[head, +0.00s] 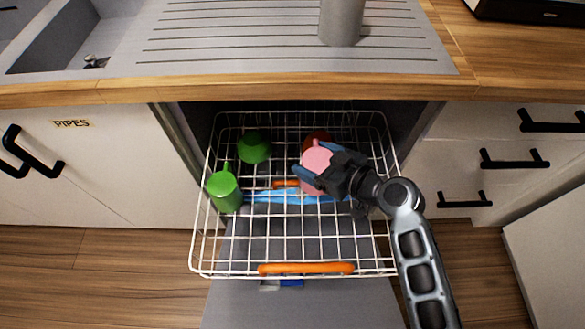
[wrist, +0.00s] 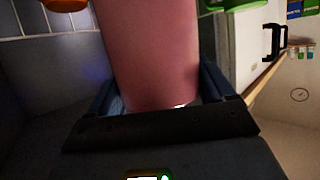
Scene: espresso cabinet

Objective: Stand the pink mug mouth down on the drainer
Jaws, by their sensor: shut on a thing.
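The pink mug (head: 315,158) is in my gripper (head: 325,168), over the right middle of the pulled-out rack. In the wrist view the pink mug (wrist: 147,50) fills the space between the two fingers, which are shut on its sides. I cannot tell whether the mug still touches the rack. The drainer (head: 230,45) is the grey ribbed board on the counter above the rack, to the right of the sink.
A grey cylinder (head: 341,22) stands on the drainer's right part. The white wire rack (head: 202,255) holds a green mug (head: 224,192), another green item (head: 254,148) and a red item (head: 318,138) close behind the pink mug. A wooden counter edge (head: 200,92) lies between rack and drainer.

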